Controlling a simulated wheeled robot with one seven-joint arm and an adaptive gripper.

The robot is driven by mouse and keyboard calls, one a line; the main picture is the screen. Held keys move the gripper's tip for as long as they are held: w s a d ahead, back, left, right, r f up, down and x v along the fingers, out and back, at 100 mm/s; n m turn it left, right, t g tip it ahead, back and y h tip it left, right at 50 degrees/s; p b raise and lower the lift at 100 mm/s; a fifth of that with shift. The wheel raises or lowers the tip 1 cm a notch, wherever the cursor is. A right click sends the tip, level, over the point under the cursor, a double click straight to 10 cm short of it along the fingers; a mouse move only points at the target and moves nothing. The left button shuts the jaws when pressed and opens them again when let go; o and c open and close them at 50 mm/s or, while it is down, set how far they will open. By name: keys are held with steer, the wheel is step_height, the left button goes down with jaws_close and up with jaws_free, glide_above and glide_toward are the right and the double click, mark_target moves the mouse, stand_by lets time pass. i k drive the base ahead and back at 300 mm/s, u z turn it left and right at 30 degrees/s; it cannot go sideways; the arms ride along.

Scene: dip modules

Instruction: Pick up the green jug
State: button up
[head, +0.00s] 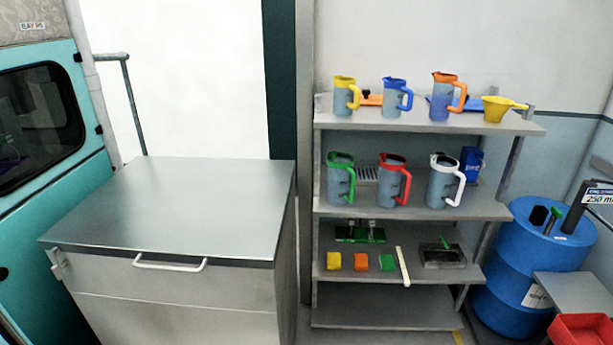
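The green jug (340,184) has a grey see-through body with a green rim and green handle. It stands upright at the left end of the second shelf from the top, its handle towards the right. A similar jug with a red rim and handle (393,183) stands to its right, apart from it. A jug with a white rim and handle (440,183) stands further right on the same shelf. My gripper is not in view.
The shelf rack (420,115) also holds yellow, blue and orange jugs and a yellow funnel (498,109) on top. Sponges and brushes lie below. A metal cabinet (180,210) stands left of the rack. A blue drum (530,270) is at right.

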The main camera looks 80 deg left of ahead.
mark_target(341, 178)
steer(key=k, duration=1.1)
steer(key=u, duration=1.85)
steer(key=i, duration=1.65)
